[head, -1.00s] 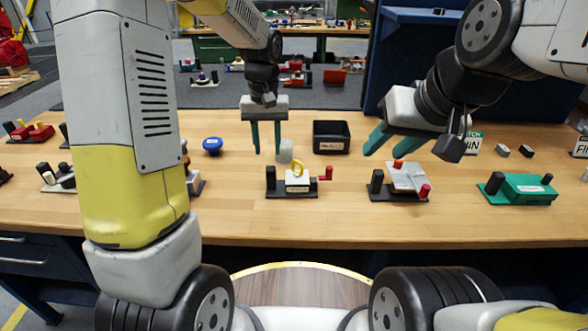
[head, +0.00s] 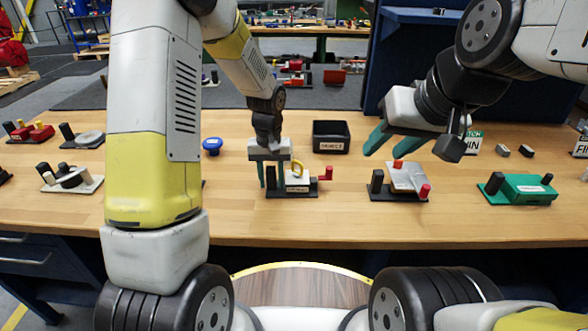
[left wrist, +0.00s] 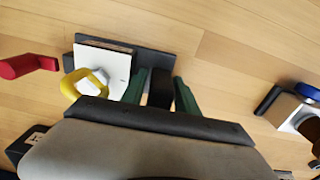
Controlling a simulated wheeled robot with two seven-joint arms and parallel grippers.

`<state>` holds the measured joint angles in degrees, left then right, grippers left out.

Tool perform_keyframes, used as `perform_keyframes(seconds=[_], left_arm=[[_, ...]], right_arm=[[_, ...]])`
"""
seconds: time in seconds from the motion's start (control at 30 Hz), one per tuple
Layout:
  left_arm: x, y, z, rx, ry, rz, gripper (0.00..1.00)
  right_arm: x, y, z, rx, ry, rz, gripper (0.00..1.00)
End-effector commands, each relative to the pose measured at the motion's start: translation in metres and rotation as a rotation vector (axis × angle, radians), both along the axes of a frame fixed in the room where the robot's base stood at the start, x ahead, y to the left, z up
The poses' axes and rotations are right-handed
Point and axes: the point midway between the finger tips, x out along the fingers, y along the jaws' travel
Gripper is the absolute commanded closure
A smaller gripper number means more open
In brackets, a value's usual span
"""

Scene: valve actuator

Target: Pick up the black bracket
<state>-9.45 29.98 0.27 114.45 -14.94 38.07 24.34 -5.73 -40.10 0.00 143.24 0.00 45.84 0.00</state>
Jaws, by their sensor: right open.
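The black bracket is a flat black base with an upright black post; its base (head: 305,194) sits on the wooden bench in the head view. It carries a white block (head: 297,184) with a yellow ring on top. My left gripper (head: 272,180) is lowered at the bracket's left end, pointing down. In the left wrist view its green fingers (left wrist: 161,90) stand on either side of the black post (left wrist: 160,87), apart and open. The fingers partly hide the post in the head view. My right gripper (head: 405,140) is open and empty, above the bench at the right.
A red-handled part (head: 326,174) is close on the bracket's right. A black bin (head: 331,137) stands behind. A silver-block fixture (head: 407,180) and a green fixture (head: 522,189) are further right. A blue knob (head: 212,146) is to the left. Bench space in front is clear.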

Motion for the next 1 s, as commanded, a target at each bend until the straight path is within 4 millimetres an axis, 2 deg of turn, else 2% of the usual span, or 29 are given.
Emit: perform_keyframes(seconds=[0.17, 0.3, 0.37, 1.0], left_arm=[[0.0001, 0.0002, 0.0001, 0.000, 0.000, 0.000, 0.64], [0.0001, 0.0002, 0.0002, 0.000, 0.000, 0.000, 0.91], [0.0001, 0.0002, 0.0003, 0.000, 0.000, 0.000, 1.00], [0.0003, 0.0001, 0.0007, 0.000, -0.001, 0.000, 1.00]], right_arm=[[0.0000, 0.0000, 0.0000, 0.000, 0.000, 0.000, 0.59], [0.0000, 0.0000, 0.0000, 0.000, 0.000, 0.000, 0.59], [0.0000, 0.0000, 0.0000, 0.000, 0.000, 0.000, 0.59], [0.0000, 0.0000, 0.0000, 0.000, 0.000, 0.000, 0.59]])
